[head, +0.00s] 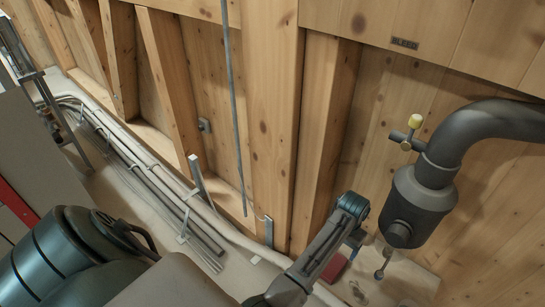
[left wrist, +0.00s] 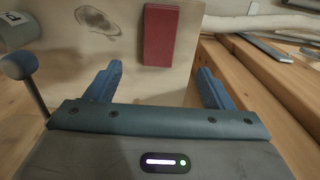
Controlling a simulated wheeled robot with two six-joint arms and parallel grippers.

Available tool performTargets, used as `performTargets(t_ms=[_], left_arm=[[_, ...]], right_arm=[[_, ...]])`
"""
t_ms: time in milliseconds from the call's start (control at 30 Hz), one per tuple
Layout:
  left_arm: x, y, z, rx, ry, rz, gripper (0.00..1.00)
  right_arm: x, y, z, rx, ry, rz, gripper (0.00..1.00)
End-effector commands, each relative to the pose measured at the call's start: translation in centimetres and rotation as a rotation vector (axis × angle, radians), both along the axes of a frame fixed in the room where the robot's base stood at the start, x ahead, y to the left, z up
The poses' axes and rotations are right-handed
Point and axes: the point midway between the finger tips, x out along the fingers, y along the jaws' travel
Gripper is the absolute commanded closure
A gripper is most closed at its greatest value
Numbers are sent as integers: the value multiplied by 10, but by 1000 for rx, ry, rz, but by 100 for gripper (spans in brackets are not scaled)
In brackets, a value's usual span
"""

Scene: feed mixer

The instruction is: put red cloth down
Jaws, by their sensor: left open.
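The red cloth (left wrist: 160,35) lies as a flat, folded rectangle on a pale wooden board (left wrist: 115,75) in the left wrist view. In the head view, the red cloth (head: 334,267) is partly covered by my left arm. My left gripper (left wrist: 155,80) is open, with its blue fingers apart and nothing between them. The cloth lies just beyond the fingertips, apart from them. In the head view my left gripper (head: 358,242) is beside the cloth, low near the wooden wall. My right gripper is not in view.
A dark grey pipe with a drum-shaped fitting (head: 417,205) hangs right of my left gripper. Wooden wall studs (head: 272,120) stand behind. Conduits (head: 150,175) run along the floor at left.

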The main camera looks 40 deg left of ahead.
Motion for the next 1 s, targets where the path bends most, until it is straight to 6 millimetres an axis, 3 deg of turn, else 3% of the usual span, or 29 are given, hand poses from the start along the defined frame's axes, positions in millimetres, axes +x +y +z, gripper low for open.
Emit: performTargets(t_ms=[133,267,400,600,700,800,1000], left_arm=[[-13,7,-18,4,0,4,24],[-56,28,-67,16,-16,13,24],[-128,60,-128,38,-52,19,24],[-237,99,-183,62,-108,7,24],[-279,113,-195,70,-130,-3,24],[-306,121,-201,72,-147,-10,24],[-323,126,-203,73,-161,-15,24]], right_arm=[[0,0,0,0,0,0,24],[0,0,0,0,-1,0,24],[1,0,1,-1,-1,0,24],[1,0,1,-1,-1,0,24],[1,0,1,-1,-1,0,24],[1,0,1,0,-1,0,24],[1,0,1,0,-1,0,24]])
